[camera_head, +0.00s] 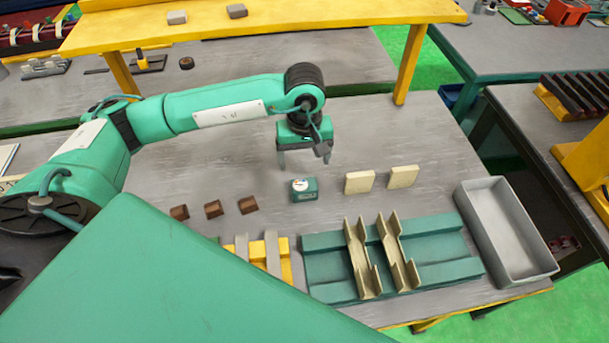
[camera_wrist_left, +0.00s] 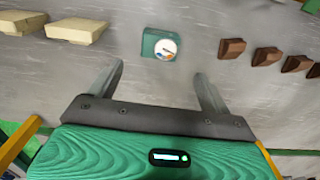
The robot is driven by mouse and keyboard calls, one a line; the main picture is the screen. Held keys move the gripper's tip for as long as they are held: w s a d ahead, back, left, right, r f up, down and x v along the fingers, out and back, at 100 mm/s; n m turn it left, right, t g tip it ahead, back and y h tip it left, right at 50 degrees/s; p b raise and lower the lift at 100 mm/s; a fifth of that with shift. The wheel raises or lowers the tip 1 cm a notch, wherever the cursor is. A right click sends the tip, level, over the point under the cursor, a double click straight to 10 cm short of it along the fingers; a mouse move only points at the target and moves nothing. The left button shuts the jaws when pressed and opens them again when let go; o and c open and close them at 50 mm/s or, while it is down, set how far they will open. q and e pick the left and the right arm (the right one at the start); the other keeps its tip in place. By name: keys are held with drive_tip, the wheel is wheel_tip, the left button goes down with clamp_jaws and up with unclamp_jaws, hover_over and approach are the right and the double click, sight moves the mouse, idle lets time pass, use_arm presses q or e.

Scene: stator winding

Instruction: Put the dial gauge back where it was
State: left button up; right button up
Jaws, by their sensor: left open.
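The dial gauge (camera_head: 304,189) is a small teal block with a white round dial face. It stands on the grey table between the brown blocks and the cream blocks. It also shows in the left wrist view (camera_wrist_left: 160,46), beyond the fingertips. My left gripper (camera_head: 303,159) is above and a little behind the gauge, pointing down. Its two fingers are spread and empty, as the left wrist view (camera_wrist_left: 158,82) also shows. The gripper does not touch the gauge. My right gripper is not in view.
Several brown blocks (camera_head: 213,208) stand left of the gauge, and cream blocks (camera_head: 403,177) stand right of it. A teal fixture (camera_head: 440,247) with cream cradles lies in front. A grey bin (camera_head: 468,211) stands at the right. A yellow shelf (camera_head: 270,22) spans the back.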

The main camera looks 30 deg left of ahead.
use_arm(q)
drive_tip(key=shift+r+b, duration=0.35)
drive_tip(key=shift+r, duration=1.55)
